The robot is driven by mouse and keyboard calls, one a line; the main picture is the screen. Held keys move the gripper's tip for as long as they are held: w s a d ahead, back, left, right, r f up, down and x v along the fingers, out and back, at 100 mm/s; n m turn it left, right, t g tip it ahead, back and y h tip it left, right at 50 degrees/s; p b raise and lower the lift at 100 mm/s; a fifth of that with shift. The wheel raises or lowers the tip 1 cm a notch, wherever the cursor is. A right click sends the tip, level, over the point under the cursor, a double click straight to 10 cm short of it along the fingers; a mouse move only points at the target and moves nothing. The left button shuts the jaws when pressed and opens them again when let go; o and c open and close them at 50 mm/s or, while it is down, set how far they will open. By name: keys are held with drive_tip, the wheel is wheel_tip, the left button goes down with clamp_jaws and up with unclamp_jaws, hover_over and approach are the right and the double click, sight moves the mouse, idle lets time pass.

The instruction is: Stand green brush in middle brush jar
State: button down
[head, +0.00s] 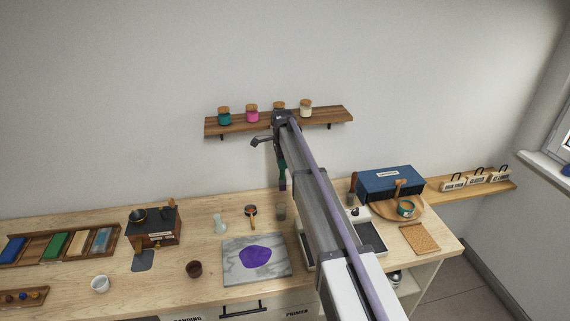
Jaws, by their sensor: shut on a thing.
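My gripper (280,156) hangs below the end of my arm, in front of the wall and under the shelf. It is shut on the green brush (283,171), which hangs roughly upright with a dark lower end. A greyish glass jar (281,212) stands on the bench below the brush, partly against my arm's edge. The brush appears above this jar and apart from it, but depth is hard to judge. A paler, narrow-waisted glass vessel (220,223) stands further left. I cannot tell which is the middle brush jar, as my arm hides part of the bench.
A wooden shelf (240,124) holds several corked jars above. A marble slab (240,272) with purple paint lies in front on the bench (205,265). A dark box (155,224) stands left, a blue box (390,184) right. A small round brown-handled tool (251,212) lies between the vessels.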

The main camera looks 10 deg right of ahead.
sight(281, 184)
drive_tip(key=shift+a+f, duration=0.15)
drive_tip(key=shift+a, duration=0.45)
drive_tip(key=shift+d+f+b, duration=0.2)
drive_tip(key=shift+f+b, duration=0.45)
drive_tip(key=shift+b, duration=0.15)
wheel_tip(281, 184, down, 10)
drive_tip(key=b, duration=1)
drive_tip(key=shift+f, duration=0.25)
drive_tip(key=shift+r, duration=0.1)
drive_tip(key=c, duration=1)
unclamp_jaws()
wheel_tip(281, 184, up, 11)
drive_tip(key=p, duration=1)
drive_tip(key=shift+d+p, duration=0.1)
drive_tip(key=shift+p, duration=0.3)
